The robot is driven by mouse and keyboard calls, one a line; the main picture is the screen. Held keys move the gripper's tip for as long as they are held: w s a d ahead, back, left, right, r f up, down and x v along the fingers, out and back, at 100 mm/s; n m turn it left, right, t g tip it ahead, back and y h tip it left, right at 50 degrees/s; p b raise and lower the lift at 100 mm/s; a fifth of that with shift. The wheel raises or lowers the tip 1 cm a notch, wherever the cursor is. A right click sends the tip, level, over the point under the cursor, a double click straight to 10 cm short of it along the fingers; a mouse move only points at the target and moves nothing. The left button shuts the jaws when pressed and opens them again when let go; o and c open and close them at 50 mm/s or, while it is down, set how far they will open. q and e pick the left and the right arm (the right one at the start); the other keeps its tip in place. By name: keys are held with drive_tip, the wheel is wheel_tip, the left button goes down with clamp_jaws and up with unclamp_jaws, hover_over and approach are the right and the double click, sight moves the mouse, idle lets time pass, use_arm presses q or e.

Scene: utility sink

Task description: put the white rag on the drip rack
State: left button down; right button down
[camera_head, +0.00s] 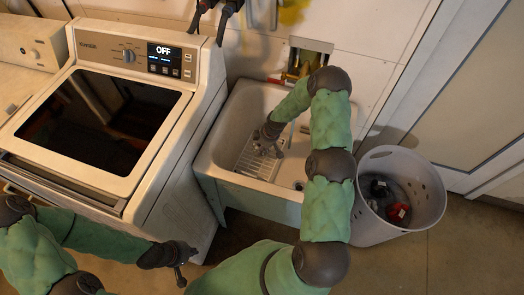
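The drip rack (254,163) is a pale, slotted grid in the left part of the white utility sink. My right arm reaches from the bottom over the sink, and my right gripper (268,148) points down just above the rack's right rear part. Whether it is open or holds anything is too small to tell. I cannot make out the white rag against the white sink and rack; it may be hidden by my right gripper or arm. My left gripper (185,270) is low in front of the washer, away from the sink, with its fingers spread and nothing between them.
The sink (228,130) stands between a washer (150,190) with a dark lid at left and a white laundry basket (432,203) holding dark and red items at right. A faucet area is at the back wall. Floor (425,265) is clear at lower right.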

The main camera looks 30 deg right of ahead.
drive_tip(key=shift+w+f, duration=0.25)
drive_tip(key=shift+f, duration=0.1)
drive_tip(key=shift+d+f+b, duration=0.1)
drive_tip(key=shift+f+b, duration=0.45)
drive_tip(key=shift+f, duration=0.9)
drive_tip(key=shift+f, duration=0.1)
drive_tip(key=c, duration=0.9)
unclamp_jaws()
drive_tip(key=shift+o, duration=0.2)
drive_tip(key=shift+r, duration=0.25)
drive_tip(key=p+v, duration=0.3)
drive_tip(key=v, duration=0.8)
drive_tip(key=shift+r, duration=0.35)
